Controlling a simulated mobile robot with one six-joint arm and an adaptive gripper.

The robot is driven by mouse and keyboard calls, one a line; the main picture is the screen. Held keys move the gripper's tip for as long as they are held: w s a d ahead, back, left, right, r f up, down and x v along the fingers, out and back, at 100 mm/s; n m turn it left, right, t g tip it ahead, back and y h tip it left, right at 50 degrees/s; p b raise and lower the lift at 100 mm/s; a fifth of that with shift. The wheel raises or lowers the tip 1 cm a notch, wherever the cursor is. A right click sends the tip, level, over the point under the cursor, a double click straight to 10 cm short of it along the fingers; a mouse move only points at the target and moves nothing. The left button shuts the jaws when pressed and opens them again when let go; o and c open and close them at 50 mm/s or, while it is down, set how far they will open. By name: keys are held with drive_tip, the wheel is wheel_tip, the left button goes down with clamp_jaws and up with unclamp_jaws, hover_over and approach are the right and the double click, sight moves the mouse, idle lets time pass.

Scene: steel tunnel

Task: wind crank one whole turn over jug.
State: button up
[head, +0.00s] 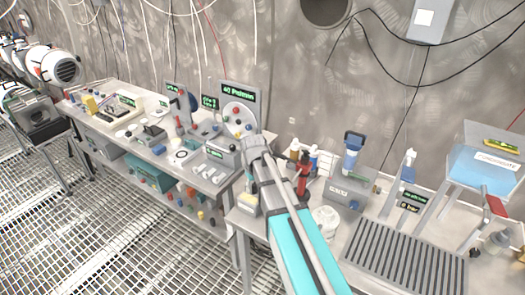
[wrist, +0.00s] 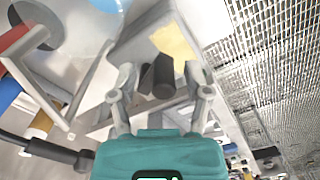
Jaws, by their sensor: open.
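My gripper (wrist: 160,82) is open in the wrist view, with one finger on each side of a dark round-ended grip (wrist: 163,80). Gaps show between the fingers and this grip. It may be the crank's handle, but I cannot tell. In the head view my arm reaches over the near bench and hides the gripper's tips. A white jug-like vessel (head: 325,221) stands just right of my arm. The crank cannot be picked out for certain in the head view.
A pale yellow block (head: 248,203) sits near the bench edge. A red tool (head: 303,172) stands close behind my arm, with a blue-topped device (head: 352,152) farther right. A ribbed grey tray (head: 405,260) lies at front right. The left bench (head: 105,128) is crowded.

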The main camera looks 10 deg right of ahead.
drive_tip(key=d+n, duration=0.1)
drive_tip(key=n, duration=0.3)
drive_tip(key=shift+d+n, duration=0.3)
drive_tip(key=shift+d, duration=0.1)
drive_tip(key=n, duration=0.1)
drive_tip(key=d+n, duration=0.1)
drive_tip(key=n, duration=0.2)
drive_tip(key=shift+w+d+r+n, duration=0.1)
drive_tip(key=shift+w+d+n, duration=0.25)
drive_tip(key=shift+n, duration=0.05)
wheel_tip(320, 180, up, 16)
drive_tip(key=w+n+p, duration=0.2)
drive_tip(key=n+p, duration=0.2)
drive_tip(key=p, duration=1.2)
drive_tip(key=shift+w+d+n, duration=0.25)
drive_tip(key=shift+w+n, duration=0.1)
drive_tip(key=shift+n, duration=0.05)
drive_tip(key=s+m, duration=0.1)
drive_tip(key=m, duration=0.2)
drive_tip(key=s+a+f+m+b, duration=0.1)
drive_tip(key=m, duration=0.1)
drive_tip(key=s+a+m, duration=0.1)
drive_tip(key=m, duration=0.2)
drive_tip(key=shift+s+f+m, duration=0.15)
drive_tip(key=shift+f+m, duration=0.15)
